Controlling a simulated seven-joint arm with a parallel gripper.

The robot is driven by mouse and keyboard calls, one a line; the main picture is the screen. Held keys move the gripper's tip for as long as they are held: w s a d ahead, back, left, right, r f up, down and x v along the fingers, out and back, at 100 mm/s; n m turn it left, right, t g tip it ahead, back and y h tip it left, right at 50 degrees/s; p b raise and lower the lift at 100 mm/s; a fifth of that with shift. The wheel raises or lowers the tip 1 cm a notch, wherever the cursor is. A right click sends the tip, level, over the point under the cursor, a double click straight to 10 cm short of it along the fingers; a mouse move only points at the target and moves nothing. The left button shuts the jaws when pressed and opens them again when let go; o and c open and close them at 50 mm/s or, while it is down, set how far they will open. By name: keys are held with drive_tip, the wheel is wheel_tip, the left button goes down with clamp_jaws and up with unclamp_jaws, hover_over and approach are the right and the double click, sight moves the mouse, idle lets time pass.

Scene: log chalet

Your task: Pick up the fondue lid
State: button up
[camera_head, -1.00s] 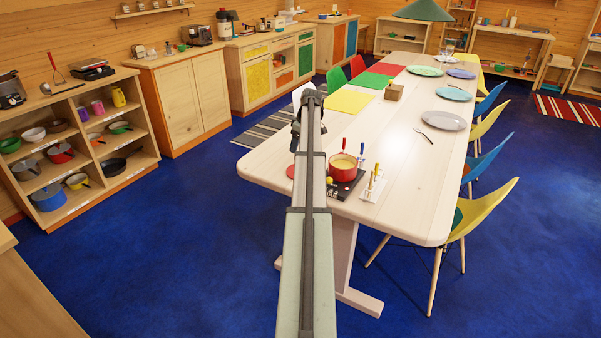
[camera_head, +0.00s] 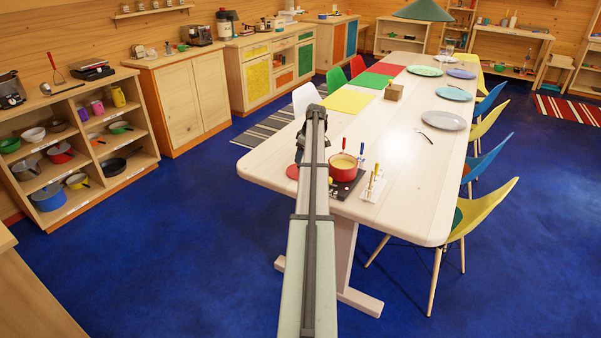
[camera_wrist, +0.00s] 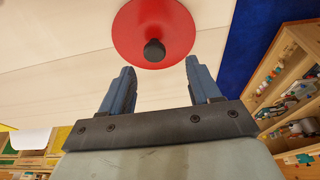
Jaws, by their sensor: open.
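The fondue lid (camera_wrist: 153,25) is a red disc with a dark round knob (camera_wrist: 154,51). It lies on the pale wooden table near its front left end; in the head view only its edge (camera_head: 292,172) shows left of my arm. My gripper (camera_wrist: 160,80) is open and empty in the wrist view, its two blue fingers apart, with the lid and knob beyond the fingertips. No contact with the lid shows. In the head view the gripper is mostly hidden behind my arm.
The red fondue pot (camera_head: 343,167) stands on a dark base just right of the lid. A white holder with coloured forks (camera_head: 373,186) is beside it. A yellow placemat (camera_head: 349,101) lies farther back, and a white chair (camera_head: 305,98) stands by the table's left edge.

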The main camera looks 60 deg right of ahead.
drive_tip(key=shift+d+x, duration=0.2)
drive_tip(key=shift+x, duration=1.1)
drive_tip(key=shift+d+x, duration=0.15)
drive_tip(key=shift+x, duration=1.1)
drive_tip(key=shift+s, duration=0.1)
drive_tip(key=shift+c, duration=0.3)
clamp_jaws()
drive_tip(key=shift+r, duration=0.1)
